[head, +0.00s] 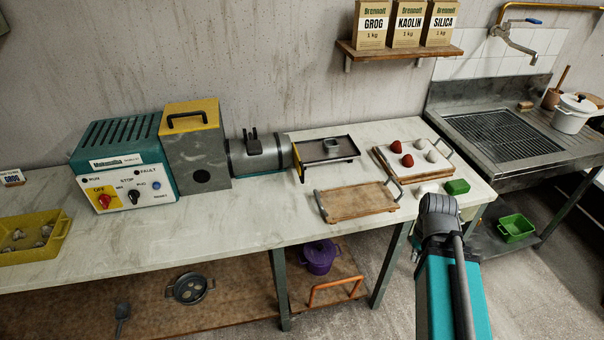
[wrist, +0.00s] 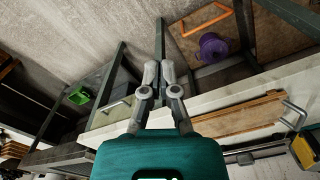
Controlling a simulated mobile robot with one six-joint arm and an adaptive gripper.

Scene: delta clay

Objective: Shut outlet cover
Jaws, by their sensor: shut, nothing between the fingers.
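The teal-and-grey machine (head: 125,160) stands on the worktop, with a grey barrel (head: 258,157) at its right end. A narrow yellow plate, apparently the outlet cover (head: 298,163), shows almost edge-on at the barrel's mouth. I cannot tell its exact angle. Part of a yellow piece, probably the same cover (wrist: 304,150), shows at the right edge of the wrist view. My gripper (wrist: 161,62) is shut and empty, its fingertips together, well apart from the cover. In the head view my arm is at the worktop's front right, and the fingers are not clear.
A dark tray (head: 345,149) lies right of the cover, with a wooden board (head: 335,207) in front. Another board (head: 388,172) carries red and white balls. A green block (head: 457,187) sits near the right edge. The sink (head: 470,133) is farther right. A purple pot (head: 319,257) stands below.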

